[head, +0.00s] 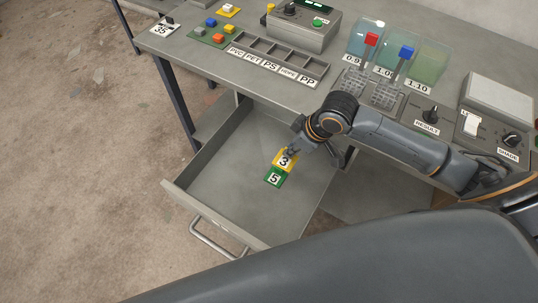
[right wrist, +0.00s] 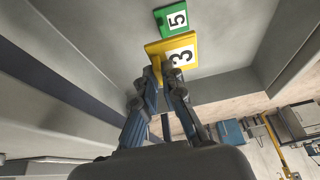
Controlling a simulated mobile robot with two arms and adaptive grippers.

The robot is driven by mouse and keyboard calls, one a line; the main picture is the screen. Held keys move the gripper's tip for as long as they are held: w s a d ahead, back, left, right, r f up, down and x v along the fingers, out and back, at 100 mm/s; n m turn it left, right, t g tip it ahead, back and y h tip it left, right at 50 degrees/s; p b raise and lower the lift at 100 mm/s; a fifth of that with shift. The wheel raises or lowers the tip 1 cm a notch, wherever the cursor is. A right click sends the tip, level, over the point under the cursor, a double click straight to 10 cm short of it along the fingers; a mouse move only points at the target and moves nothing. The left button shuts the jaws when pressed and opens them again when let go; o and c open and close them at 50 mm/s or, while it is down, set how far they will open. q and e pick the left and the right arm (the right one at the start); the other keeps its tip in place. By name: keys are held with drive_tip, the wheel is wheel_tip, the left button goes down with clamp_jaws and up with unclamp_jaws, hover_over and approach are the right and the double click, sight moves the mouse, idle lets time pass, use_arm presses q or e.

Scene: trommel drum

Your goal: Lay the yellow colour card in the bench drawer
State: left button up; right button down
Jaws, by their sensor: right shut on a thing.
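The yellow colour card (head: 281,166), marked 3, is inside the open bench drawer (head: 240,195) as the head view sees it. My right gripper (head: 292,152) is shut on the card's edge. In the right wrist view the fingertips (right wrist: 163,72) pinch the yellow card (right wrist: 187,41) with its number showing. Whether the card touches the drawer floor, I cannot tell. A green card (head: 274,177) marked 5 lies on the drawer floor right beside it, and it also shows in the right wrist view (right wrist: 168,11). My left gripper is out of view.
The bench top (head: 280,90) overhangs the drawer's back. On it are a labelled sorting tray (head: 275,58), coloured blocks on a green plate (head: 207,37), clear bins (head: 430,62) and knob panels (head: 425,118). The drawer's left and front floor is bare.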

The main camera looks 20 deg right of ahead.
drive_tip(key=w+a+f, duration=0.1)
drive_tip(key=w+f, duration=0.1)
drive_tip(key=w+a+f, duration=0.1)
drive_tip(key=w+f, duration=0.1)
drive_tip(key=w+a+f+b, duration=0.1)
drive_tip(key=w+f, duration=0.1)
drive_tip(key=shift+w+f, duration=0.15)
drive_tip(key=shift+w, duration=0.2)
drive_tip(key=shift+w+a+f, duration=0.3)
drive_tip(key=shift+w+f, duration=0.2)
drive_tip(key=shift+f, duration=0.2)
drive_tip(key=shift+s+f, duration=0.1)
drive_tip(key=shift+f, duration=1.3)
drive_tip(key=c, duration=1.5)
unclamp_jaws()
drive_tip(key=shift+f, duration=0.15)
drive_tip(key=shift+o, duration=0.2)
drive_tip(key=p+v, duration=0.1)
drive_tip(key=v, duration=1.1)
